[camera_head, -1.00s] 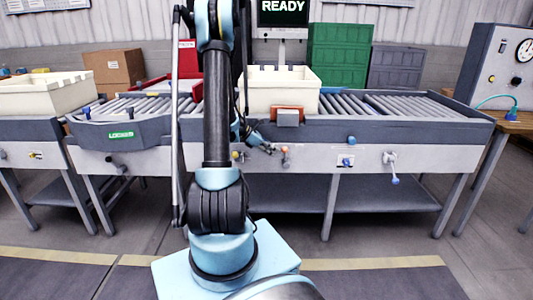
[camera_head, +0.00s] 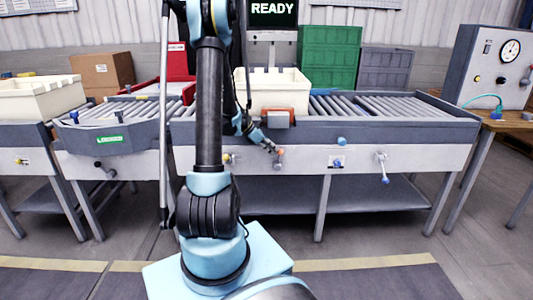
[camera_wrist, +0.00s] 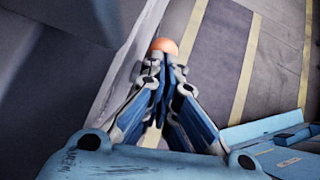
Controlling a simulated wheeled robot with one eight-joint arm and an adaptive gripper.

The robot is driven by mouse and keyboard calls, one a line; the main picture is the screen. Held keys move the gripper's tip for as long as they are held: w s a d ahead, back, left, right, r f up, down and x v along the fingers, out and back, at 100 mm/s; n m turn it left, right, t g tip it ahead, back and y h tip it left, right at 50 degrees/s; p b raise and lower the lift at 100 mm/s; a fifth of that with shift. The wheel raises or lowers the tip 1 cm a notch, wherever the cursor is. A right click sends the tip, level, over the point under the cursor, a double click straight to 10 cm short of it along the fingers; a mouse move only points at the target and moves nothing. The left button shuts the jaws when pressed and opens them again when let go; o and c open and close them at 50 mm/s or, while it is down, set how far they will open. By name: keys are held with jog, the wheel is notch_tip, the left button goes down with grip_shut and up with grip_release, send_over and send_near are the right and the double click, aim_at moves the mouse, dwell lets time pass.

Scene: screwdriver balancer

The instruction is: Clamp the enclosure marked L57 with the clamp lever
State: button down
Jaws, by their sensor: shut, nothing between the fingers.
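A lever with an orange knob (camera_head: 280,152) sits on the front panel of the conveyor station. The orange knob also shows in the wrist view (camera_wrist: 163,46), just beyond my fingertips. My gripper (camera_head: 271,148) is shut and empty, close beside the knob on its left; whether it touches it I cannot tell. In the wrist view my fingers (camera_wrist: 164,66) converge below the knob. A cream bin (camera_head: 272,88) stands on the rollers behind, with an orange and grey block (camera_head: 278,118) at its front. No L57 mark is legible, and I cannot tell which thing is the enclosure.
Other controls on the panel are a blue knob (camera_head: 342,140), a small blue switch (camera_head: 337,163) and a blue-tipped lever (camera_head: 383,168). A screen (camera_head: 272,10) reads READY. Green crates (camera_head: 330,48) stand behind. The rollers (camera_head: 390,106) on the right are empty.

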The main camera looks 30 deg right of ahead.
jog(key=shift+a, duration=0.1)
dwell(0.3)
jog(key=a+v, duration=0.1)
jog(key=v, duration=1.2)
jog(key=shift+f, duration=0.45)
jog(key=shift+d, duration=0.15)
